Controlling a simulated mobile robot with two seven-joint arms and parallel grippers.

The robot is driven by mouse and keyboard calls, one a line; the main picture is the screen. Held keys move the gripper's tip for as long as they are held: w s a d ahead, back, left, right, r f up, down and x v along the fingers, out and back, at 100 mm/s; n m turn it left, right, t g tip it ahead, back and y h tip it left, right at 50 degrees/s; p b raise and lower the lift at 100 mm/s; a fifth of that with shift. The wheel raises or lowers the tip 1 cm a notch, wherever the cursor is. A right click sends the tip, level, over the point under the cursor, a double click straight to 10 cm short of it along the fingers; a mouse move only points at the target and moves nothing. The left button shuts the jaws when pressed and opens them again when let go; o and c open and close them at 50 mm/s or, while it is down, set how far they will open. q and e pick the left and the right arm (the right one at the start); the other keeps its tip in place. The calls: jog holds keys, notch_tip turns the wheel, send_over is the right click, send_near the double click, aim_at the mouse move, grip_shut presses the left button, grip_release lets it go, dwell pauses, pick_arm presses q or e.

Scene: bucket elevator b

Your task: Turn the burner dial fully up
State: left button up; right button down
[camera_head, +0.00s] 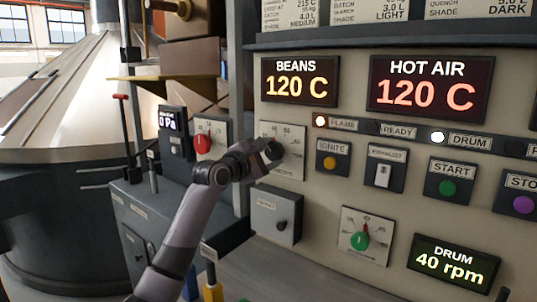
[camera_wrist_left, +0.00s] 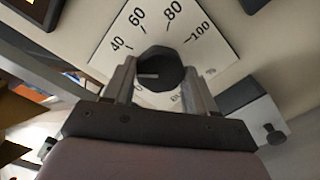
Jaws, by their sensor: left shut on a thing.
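The burner dial (camera_head: 273,151) is a black round knob on a white square scale plate (camera_head: 292,134) on the beige panel. In the left wrist view the dial (camera_wrist_left: 162,66) sits between my two fingers, with a finger against each side. My left gripper (camera_head: 262,154) is shut on it. The plate (camera_wrist_left: 208,48) reads 40, 60, 80 and 100. A short pale mark on the knob points left in that view, below the 40. The low end of the scale is partly hidden by my fingers. My right gripper is not in view.
The flame lamp (camera_head: 320,121) is lit above. The ignite button box (camera_head: 331,160) is close to the right. A grey box with a small knob (camera_head: 277,214) is just below. A red knob (camera_head: 202,143) is on the left. A green dial (camera_head: 360,240) is lower right.

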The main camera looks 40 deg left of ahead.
pick_arm(q)
jog(key=m, duration=0.7)
jog(key=shift+m, duration=0.3)
jog(key=m, duration=0.3)
jog(key=shift+m, duration=0.3)
jog(key=m, duration=0.3)
jog(key=shift+m, duration=0.3)
jog(key=m, duration=0.3)
jog(key=shift+m, duration=0.3)
jog(key=m, duration=0.3)
jog(key=shift+f+m, duration=0.1)
jog(key=shift+m, duration=0.3)
jog(key=m, duration=0.6)
jog(key=shift+m, duration=0.3)
jog(key=o, duration=1.1)
jog(key=shift+c, duration=0.2)
